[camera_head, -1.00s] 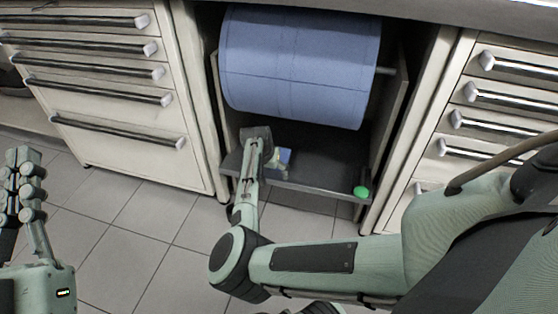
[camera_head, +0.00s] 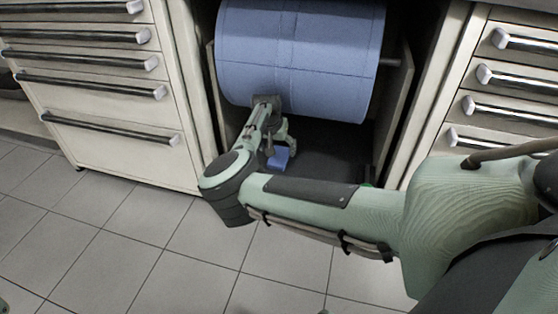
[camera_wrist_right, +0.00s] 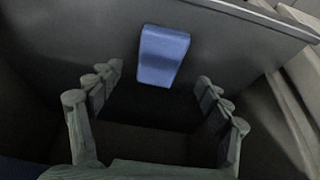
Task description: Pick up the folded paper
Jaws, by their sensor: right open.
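The folded paper (camera_head: 278,157) is a small blue rectangle low in the open bay, below the big blue roll. In the right wrist view the folded paper (camera_wrist_right: 163,58) lies against a dark grey panel, just ahead of the fingertips. My right gripper (camera_head: 279,139) is open in front of the bay, its fingers close to the paper. In the wrist view the right gripper (camera_wrist_right: 159,78) has its fingers spread wide, one set on either side of the paper's lower end, with nothing between them. Whether a finger touches the paper cannot be told. My left gripper is out of view.
The big blue paper roll (camera_head: 300,60) hangs on a bar close above my right gripper. Drawer cabinets stand to the left (camera_head: 95,105) and right (camera_head: 520,75) of the bay, with protruding handles. The tiled floor (camera_head: 130,250) in front is clear.

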